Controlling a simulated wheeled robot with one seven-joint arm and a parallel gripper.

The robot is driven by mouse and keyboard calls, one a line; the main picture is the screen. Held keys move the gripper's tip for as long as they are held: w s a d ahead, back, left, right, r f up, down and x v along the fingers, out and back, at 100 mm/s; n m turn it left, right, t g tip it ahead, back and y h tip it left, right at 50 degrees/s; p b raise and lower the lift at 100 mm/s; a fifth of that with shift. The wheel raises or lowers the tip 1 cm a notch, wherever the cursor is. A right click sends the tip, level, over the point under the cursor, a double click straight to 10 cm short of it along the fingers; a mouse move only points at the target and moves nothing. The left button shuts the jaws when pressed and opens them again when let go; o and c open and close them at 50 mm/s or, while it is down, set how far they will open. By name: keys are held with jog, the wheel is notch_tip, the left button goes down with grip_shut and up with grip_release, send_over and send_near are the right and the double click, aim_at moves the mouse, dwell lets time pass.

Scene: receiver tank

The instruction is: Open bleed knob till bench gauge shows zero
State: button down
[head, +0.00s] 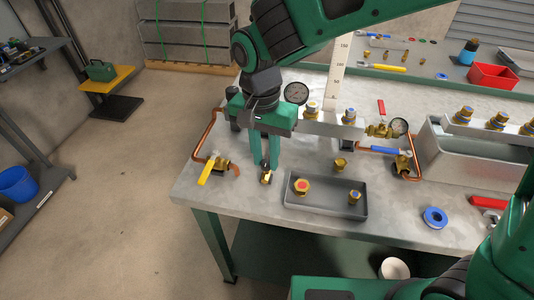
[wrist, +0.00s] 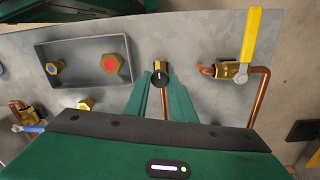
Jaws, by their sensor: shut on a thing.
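The bleed knob (head: 266,178) is a small dark knob on a brass fitting, near the front left of the bench. It also shows in the wrist view (wrist: 160,72), black with a pale mark, at my fingertips. My gripper (head: 265,165) points down over it with its green fingers (wrist: 161,84) closed on its sides. I cannot tell which is the bench gauge, and both needles are too small to read.
A yellow-handled valve (head: 205,172) with copper pipe is close left of the knob. A grey tray (head: 325,205) with brass fittings lies to the right. A blue-handled valve (head: 388,151) and a blue ring (head: 435,218) are farther right. Bare bench lies around the knob.

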aim_at(265, 160)
jog(key=shift+w, duration=0.15)
jog(key=c, duration=1.5)
grip_release()
jog(key=r, duration=1)
jog(key=shift+w+a+r, duration=0.1)
jog(key=shift+a+r, duration=0.1)
jog(key=shift+r, duration=0.2)
jog(key=shift+d, duration=0.1)
jog(key=d+f+m, duration=0.2)
jog(key=d, duration=2.9)
jog(key=shift+y, duration=0.4)
jog(key=s+d+f, duration=0.1)
jog(key=s+d, duration=0.3)
jog(key=s, duration=0.1)
jog(key=s+d+f, duration=0.2)
jog(key=s+d, duration=0.3)
jog(key=s+d+f, duration=0.2)
jog(key=s+d, duration=0.2)
jog(key=shift+s+d, duration=0.4)
